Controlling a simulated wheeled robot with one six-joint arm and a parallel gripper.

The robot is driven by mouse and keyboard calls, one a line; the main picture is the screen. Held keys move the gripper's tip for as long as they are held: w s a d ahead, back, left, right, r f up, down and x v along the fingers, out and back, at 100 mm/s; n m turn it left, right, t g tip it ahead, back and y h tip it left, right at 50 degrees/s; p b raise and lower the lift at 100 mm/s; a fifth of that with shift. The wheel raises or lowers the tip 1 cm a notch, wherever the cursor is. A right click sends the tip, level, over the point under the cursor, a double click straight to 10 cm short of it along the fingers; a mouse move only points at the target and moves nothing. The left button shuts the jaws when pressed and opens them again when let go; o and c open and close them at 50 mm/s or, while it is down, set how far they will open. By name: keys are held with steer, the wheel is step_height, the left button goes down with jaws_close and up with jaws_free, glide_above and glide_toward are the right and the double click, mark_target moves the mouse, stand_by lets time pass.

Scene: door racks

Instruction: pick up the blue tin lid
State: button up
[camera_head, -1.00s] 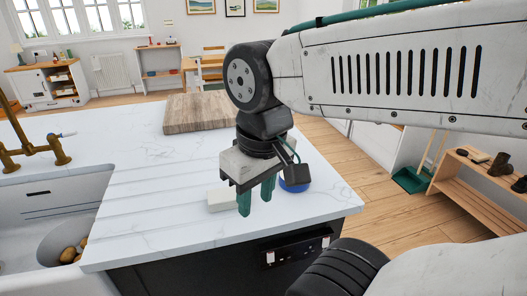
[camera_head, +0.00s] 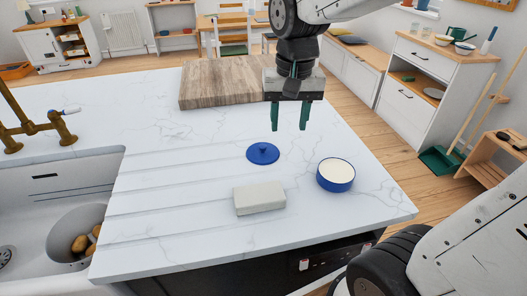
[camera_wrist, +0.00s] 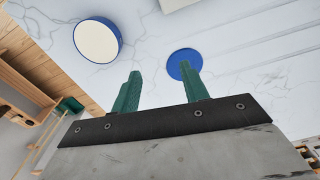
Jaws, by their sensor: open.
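The blue tin lid (camera_head: 263,153) lies flat on the white marble counter, with a small knob on top. My gripper (camera_head: 289,128) is open and empty, with green fingers pointing down, above the counter behind and to the right of the lid. In the wrist view the lid (camera_wrist: 181,62) shows beyond the fingertips of my gripper (camera_wrist: 163,73), partly hidden by the right finger. The open blue tin (camera_head: 335,175) with a pale inside stands to the right of the lid, and it also shows in the wrist view (camera_wrist: 97,40).
A white block (camera_head: 259,198) lies in front of the lid. A wooden board (camera_head: 222,84) lies behind it. A sink (camera_head: 60,205) with a brass tap (camera_head: 35,128) is at the left. The counter's right edge runs just beyond the tin.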

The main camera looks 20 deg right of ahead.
steer(key=m, duration=0.2)
glide_above(263, 146)
steer(key=f, duration=0.5)
steer(key=shift+s+d, duration=0.25)
steer(key=shift+s, duration=0.05)
steer(key=f, duration=0.8)
steer(key=shift+w+a, duration=0.3)
jaws_close()
